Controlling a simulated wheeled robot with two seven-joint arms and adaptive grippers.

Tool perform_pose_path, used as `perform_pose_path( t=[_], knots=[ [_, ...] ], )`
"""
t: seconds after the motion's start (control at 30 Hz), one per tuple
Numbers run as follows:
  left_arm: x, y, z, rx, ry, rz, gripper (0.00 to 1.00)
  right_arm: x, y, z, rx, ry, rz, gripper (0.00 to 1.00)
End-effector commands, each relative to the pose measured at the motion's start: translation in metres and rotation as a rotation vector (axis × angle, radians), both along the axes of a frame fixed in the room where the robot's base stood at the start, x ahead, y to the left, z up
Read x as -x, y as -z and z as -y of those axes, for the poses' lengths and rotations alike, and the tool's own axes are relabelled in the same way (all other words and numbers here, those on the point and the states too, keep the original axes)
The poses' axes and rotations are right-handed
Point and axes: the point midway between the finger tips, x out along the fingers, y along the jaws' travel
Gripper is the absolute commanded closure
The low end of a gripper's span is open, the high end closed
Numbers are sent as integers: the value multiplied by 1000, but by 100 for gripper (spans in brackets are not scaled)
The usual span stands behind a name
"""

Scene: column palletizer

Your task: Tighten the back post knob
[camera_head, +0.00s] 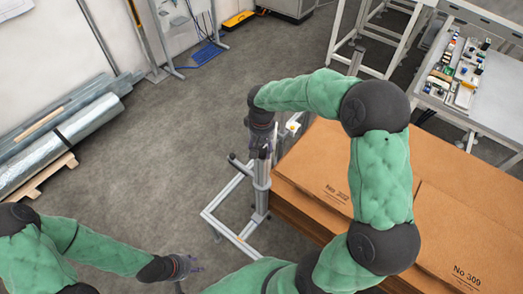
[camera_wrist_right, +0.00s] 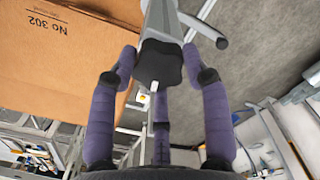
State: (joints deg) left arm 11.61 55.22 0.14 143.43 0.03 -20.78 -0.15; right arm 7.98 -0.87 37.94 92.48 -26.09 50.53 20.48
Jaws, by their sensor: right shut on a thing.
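The black knob (camera_wrist_right: 160,64) sits on a grey metal post (camera_wrist_right: 160,22) in the right wrist view. My right gripper (camera_wrist_right: 160,82) has its purple fingers around this knob, one on each side and one below, and is shut on it. In the head view my right gripper (camera_head: 262,148) is at the upper part of the upright post (camera_head: 262,185), beside the cardboard stack; the knob is hidden there by the hand. My left gripper (camera_head: 188,266) hangs low at the bottom of the head view, away from the post; its fingers are too small to read.
Cardboard sheets (camera_head: 310,165) are stacked right of the post. The post's metal floor frame (camera_head: 225,215) spreads to the left. Wrapped rolls (camera_head: 65,135) lie at the far left. A workbench (camera_head: 440,100) with small items stands at the upper right. The floor (camera_head: 170,150) between is clear.

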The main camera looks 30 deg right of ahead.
Motion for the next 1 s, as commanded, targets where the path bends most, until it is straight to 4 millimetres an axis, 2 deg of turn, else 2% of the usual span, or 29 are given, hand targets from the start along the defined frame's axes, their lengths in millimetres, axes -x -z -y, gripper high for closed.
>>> perform_pose_path(
  t=[0.4,0.93,0.97,1.0],
  knots=[
    [0,10,0,0,0,0,63,1,1,0,0,181,-3,85],
    [0,11,0,0,0,0,63,1,1,0,0,206,-5,84],
    [0,11,0,0,0,0,63,1,1,0,0,206,-5,49],
    [0,11,0,0,0,0,63,1,1,0,0,206,-5,38]
  ],
)
